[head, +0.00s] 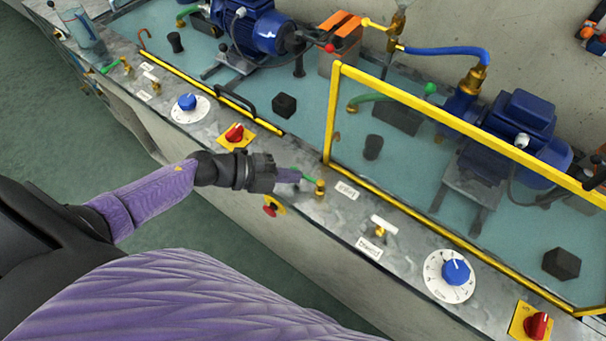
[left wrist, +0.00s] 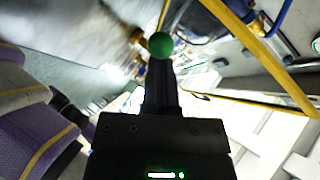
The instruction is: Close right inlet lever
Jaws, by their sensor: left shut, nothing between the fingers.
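A short lever with a green handle (head: 309,181) sits on a brass valve (head: 320,187) on the metal ledge, by the corner of the yellow frame. My left gripper (head: 287,176) is shut and empty, its fingertips just left of the green handle. In the left wrist view the round green end (left wrist: 160,45) of the handle shows right at the tips of the shut fingers (left wrist: 160,72); I cannot tell whether they touch. A white-handled lever (head: 383,223) on brass stands further right along the ledge. The labels are too small to read. My right gripper is not in view.
A yellow guard frame (head: 332,115) rises behind the lever. Blue dials (head: 187,102) and red switches (head: 234,133) line the ledge; another dial (head: 456,272) is at the lower right. A blue pump motor (head: 520,122) stands behind the frame. A red button (head: 270,207) is on the front face below.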

